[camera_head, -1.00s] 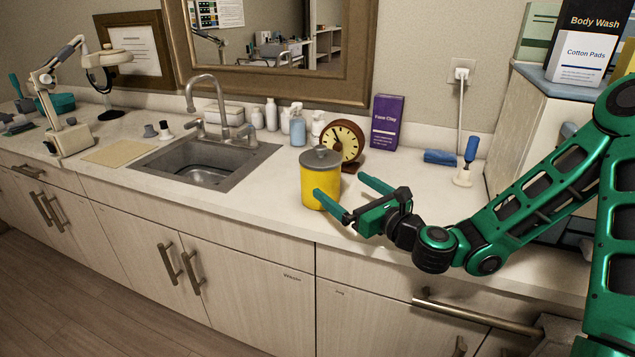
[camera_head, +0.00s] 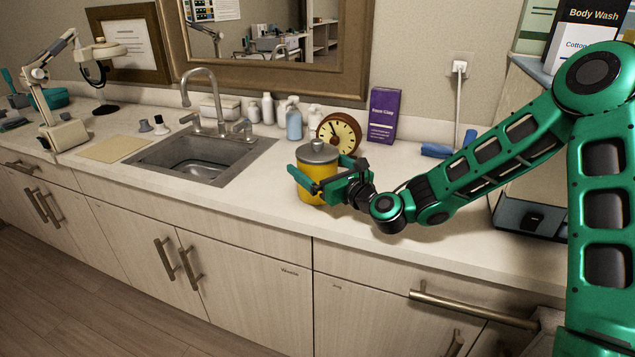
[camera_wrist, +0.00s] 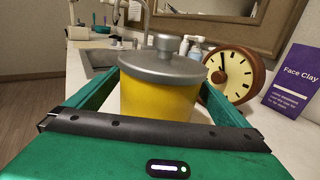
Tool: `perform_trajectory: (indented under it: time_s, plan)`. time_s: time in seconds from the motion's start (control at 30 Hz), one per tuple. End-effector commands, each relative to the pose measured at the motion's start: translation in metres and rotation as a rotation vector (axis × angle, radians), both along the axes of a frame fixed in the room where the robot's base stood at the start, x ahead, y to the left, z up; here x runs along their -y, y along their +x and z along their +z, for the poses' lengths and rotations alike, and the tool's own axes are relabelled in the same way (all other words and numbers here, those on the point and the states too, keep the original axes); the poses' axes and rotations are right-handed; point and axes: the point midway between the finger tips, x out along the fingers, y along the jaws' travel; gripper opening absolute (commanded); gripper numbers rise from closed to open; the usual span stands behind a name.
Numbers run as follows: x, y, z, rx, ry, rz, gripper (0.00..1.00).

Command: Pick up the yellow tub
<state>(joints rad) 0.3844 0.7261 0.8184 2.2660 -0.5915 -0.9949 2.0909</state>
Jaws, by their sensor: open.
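The yellow tub (camera_head: 318,163) has a grey lid with a round knob and stands upright on the counter, right of the sink. My gripper (camera_head: 308,180) is open and level with the tub's body. Whether either finger touches the tub I cannot tell. The tub's lower part is partly hidden by my gripper.
A brown round clock (camera_head: 340,133) stands close behind the tub, with a purple Face Clay box (camera_head: 384,115) to its right. The sink (camera_head: 195,160) lies to the left. Several bottles stand along the wall. The counter in front of the tub is clear.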

Motion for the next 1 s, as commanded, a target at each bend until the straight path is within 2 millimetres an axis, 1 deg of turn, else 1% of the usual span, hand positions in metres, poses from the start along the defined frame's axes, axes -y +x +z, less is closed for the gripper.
perform_trajectory:
  time_s: [0.23,0.27,0.3,0.37,0.4,0.47,0.5,0.6,0.63,0.87,1.0]
  plan:
    - [-0.0011,0.0019,-0.0004,-0.001,-0.001,-0.001,1.0]
    - [-0.0011,0.0019,-0.0003,-0.001,-0.001,-0.001,0.98]
    - [-0.0011,0.0019,-0.0003,-0.001,-0.001,-0.001,0.88]
    - [-0.001,0.0019,-0.0004,-0.001,-0.001,-0.001,0.74]
    - [-0.001,0.0019,-0.0003,-0.001,-0.001,-0.001,0.64]
    - [-0.0009,0.0019,-0.0004,-0.001,-0.001,-0.001,0.5]
    - [-0.0008,0.0019,-0.0004,-0.001,-0.001,-0.001,0.4]
    - [-0.0007,0.002,-0.0004,-0.001,-0.001,-0.001,0.17]
    - [-0.0012,0.0023,0.0021,0.003,0.003,-0.001,0.17]
    - [-0.001,0.0022,0.0025,0.003,0.002,-0.001,0.17]
    - [-0.0012,0.0021,0.0076,0.005,0.003,-0.001,0.17]
